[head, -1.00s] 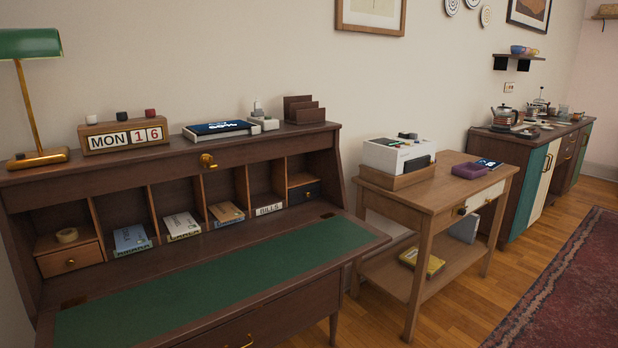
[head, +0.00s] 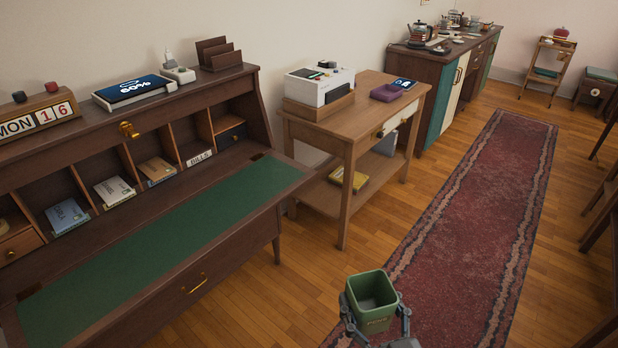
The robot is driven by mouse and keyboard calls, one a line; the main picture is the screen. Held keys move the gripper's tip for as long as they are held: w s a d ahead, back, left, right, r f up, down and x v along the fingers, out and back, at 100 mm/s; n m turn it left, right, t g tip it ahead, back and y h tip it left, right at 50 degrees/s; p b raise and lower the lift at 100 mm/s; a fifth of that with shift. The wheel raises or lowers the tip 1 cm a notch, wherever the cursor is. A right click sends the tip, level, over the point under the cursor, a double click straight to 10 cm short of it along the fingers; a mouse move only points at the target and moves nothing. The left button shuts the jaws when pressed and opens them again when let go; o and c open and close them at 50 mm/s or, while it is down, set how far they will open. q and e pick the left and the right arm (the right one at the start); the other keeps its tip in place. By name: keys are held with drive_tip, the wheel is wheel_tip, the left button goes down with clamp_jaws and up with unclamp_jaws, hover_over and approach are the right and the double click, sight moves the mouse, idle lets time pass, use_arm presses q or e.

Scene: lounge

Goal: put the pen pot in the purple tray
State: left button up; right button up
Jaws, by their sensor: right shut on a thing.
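A green, square, open-topped pen pot (head: 374,318) shows at the bottom of the head view, upright and empty as far as I can see. My right gripper (head: 376,322) is shut on the pen pot, one finger on each side, and holds it in front of the rug. A small purple tray (head: 387,94) sits on the wooden side table (head: 372,133), to the right of the printer and well beyond the pen pot. My left gripper is not in view.
A white printer (head: 319,84) stands on the side table; a phone (head: 403,84) lies by the tray. A desk (head: 190,225) with a green writing surface fills the left. A red rug (head: 475,200) and bare wood floor lie open to the right.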

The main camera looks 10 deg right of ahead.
drive_tip(key=w+a+r+n+g+y, duration=0.2)
drive_tip(key=w+a+n+g+y, duration=0.2)
drive_tip(key=a+y, duration=0.4)
drive_tip(key=w+a+r+n+g+y, duration=0.3)
drive_tip(key=w+a+n+g+y, duration=0.1)
drive_tip(key=a+n+y, duration=0.4)
drive_tip(key=shift+a+n+g, duration=0.3)
drive_tip(key=shift+a+g, duration=0.15)
drive_tip(key=shift+g, duration=0.45)
